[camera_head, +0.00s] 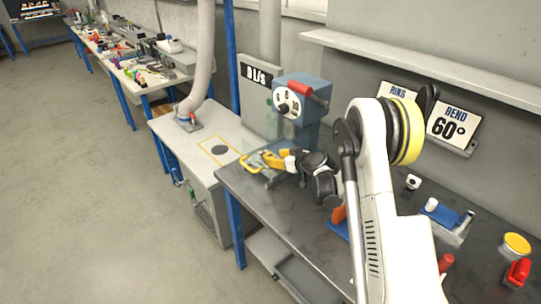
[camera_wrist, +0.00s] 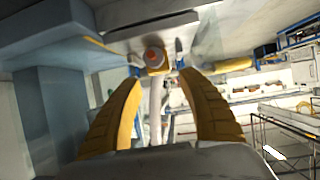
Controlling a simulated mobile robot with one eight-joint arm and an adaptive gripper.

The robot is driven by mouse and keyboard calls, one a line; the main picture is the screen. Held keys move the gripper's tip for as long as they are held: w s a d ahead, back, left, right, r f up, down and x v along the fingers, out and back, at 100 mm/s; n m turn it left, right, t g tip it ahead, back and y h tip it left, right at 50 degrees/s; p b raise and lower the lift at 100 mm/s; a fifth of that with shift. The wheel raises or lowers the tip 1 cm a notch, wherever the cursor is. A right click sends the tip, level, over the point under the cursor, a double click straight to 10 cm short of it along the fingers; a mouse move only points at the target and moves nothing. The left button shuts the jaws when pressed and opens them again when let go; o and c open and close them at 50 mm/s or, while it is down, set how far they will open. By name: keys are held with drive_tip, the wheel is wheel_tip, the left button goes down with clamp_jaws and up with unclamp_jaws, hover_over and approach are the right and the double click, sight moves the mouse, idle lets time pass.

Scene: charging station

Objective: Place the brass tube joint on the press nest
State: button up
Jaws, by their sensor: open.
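My gripper (camera_head: 274,160) is at the far left end of the dark bench, in front of the blue press (camera_head: 290,100). Its two yellow fingers spread apart in the wrist view (camera_wrist: 158,88), open with a gap between them. A small brass-coloured piece with an orange-red round face (camera_wrist: 155,58) shows beyond the fingertips, between them; it looks like the brass tube joint. I cannot tell whether it touches anything but the surface behind it. In the head view the fingers and wrist cover this spot, and the press nest cannot be made out clearly.
A white-topped cabinet (camera_head: 190,130) with a yellow square and black disc adjoins the bench's left end. A blue holder (camera_head: 439,212), a yellow-topped can (camera_head: 516,245) and red items stand at the bench's right. A wall shelf (camera_head: 430,70) runs above.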

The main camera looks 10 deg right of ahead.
drive_tip(key=p+v, duration=0.1)
drive_tip(key=v, duration=0.7)
drive_tip(key=s+a+r+m+g+h, duration=0.1)
drive_tip(key=s+a+r, duration=0.2)
drive_tip(key=s+r, duration=0.45)
drive_tip(key=s+a+r+m+g+h, duration=0.1)
drive_tip(key=s+a+r+g, duration=0.15)
drive_tip(key=s+r, duration=0.5)
drive_tip(key=s+r+m+g+h, duration=0.1)
drive_tip(key=s+r+m+h, duration=0.1)
drive_tip(key=s, duration=2.1)
drive_tip(key=shift+d+m+h, duration=0.25)
drive_tip(key=shift+m+h, duration=0.25)
drive_tip(key=shift+h, duration=0.2)
drive_tip(key=shift+r, duration=0.1)
